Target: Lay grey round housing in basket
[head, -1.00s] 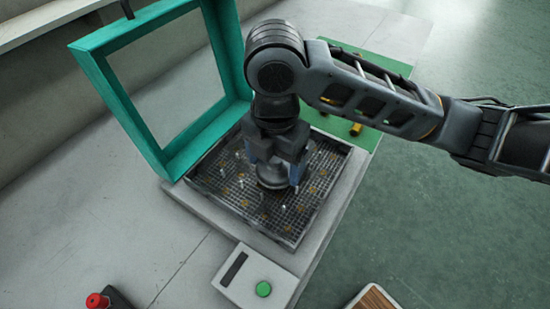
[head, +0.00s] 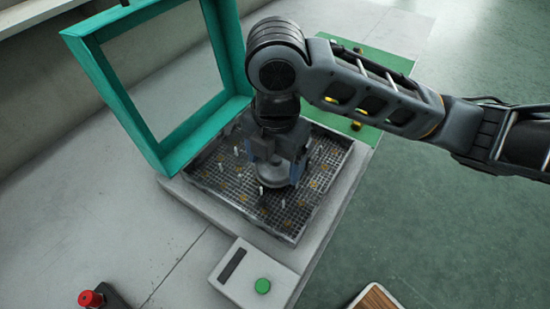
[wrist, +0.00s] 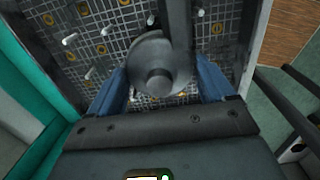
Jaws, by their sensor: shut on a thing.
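The grey round housing (wrist: 160,65) is between the two blue-sided fingers of my gripper (wrist: 162,88) in the wrist view. In the head view the housing (head: 272,175) shows below my gripper (head: 280,165), over the basket. My gripper is shut on the housing. The basket (head: 230,187) is a shallow wire-mesh tray with several upright white pegs and brownish round spots. The housing is low over the mesh, inside the rim. I cannot tell whether it touches the mesh.
A green frame (head: 118,92) stands raised at the basket's left and back. A control box with a green button (head: 263,286) is in front. A red knob (head: 90,298) is at lower left. A green board (head: 365,75) with yellow pieces lies behind my arm.

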